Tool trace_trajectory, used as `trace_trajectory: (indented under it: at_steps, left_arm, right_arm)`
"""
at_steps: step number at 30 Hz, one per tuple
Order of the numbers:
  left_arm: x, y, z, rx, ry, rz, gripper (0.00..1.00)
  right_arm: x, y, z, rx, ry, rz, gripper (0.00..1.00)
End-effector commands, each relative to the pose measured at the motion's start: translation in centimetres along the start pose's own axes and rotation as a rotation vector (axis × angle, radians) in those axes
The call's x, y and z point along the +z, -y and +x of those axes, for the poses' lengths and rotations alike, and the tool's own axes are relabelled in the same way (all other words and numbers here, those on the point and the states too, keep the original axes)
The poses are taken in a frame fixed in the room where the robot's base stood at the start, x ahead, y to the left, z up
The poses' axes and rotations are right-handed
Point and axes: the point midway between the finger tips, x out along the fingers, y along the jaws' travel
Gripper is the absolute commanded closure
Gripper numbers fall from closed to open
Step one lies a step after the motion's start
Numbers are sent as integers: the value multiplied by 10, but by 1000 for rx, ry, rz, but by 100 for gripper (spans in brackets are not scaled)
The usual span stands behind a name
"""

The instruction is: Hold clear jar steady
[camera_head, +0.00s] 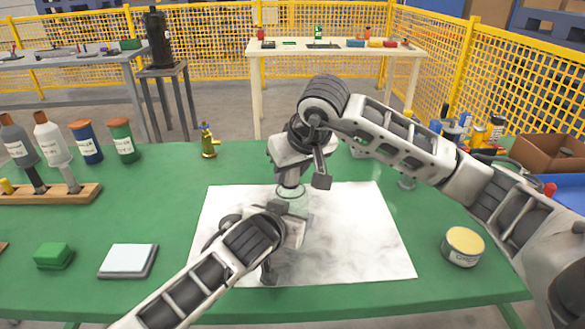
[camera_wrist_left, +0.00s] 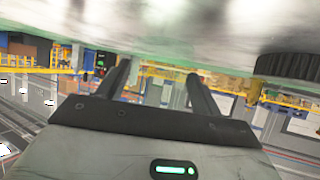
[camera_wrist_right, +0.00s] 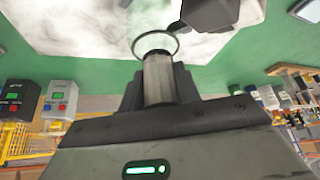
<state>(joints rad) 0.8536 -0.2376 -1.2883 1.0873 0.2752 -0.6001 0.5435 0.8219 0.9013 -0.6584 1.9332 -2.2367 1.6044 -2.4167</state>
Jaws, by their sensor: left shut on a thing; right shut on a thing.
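The clear jar (camera_head: 293,196) stands on the white marbled sheet (camera_head: 360,235), and its glass is faint and partly hidden by my grippers. My left gripper (camera_head: 291,212) is low at the sheet, with its fingers shut around the jar; in the left wrist view, its two dark fingers (camera_wrist_left: 158,88) have only a faint see-through surface between them. My right gripper (camera_head: 290,170) is above the jar, shut on a grey metal cylinder (camera_wrist_right: 158,78). A clear round rim (camera_wrist_right: 155,43) shows at the cylinder's far end; I cannot tell whether they touch.
A yellow-topped tin (camera_head: 463,246) stands right. A brass bottle (camera_head: 208,141) stands at the back. The front sheet is bare.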

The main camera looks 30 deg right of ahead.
Motion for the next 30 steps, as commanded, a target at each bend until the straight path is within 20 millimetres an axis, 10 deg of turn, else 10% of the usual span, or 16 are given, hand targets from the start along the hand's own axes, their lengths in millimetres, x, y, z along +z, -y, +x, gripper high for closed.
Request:
trace_trajectory:
  at_steps: [1,11,12,13,18,30]
  left_arm:
    - [-2,-12,1,24,-16,3,47]
    - [0,-14,2,28,-15,3,47]
    - [0,-14,2,28,-14,2,47]
    - [0,-14,2,28,-14,2,47]
    - [1,-15,2,29,-13,1,47]
    - [2,-12,2,23,-9,-1,49]
  right_arm:
    - [36,3,34,8,113,-12,89]
    - [39,4,38,7,114,-12,89]
    - [39,4,38,7,114,-12,59]
    - [39,4,38,7,114,-12,50]
    - [38,4,37,7,113,-12,48]
    - [24,3,-33,6,53,-5,42]
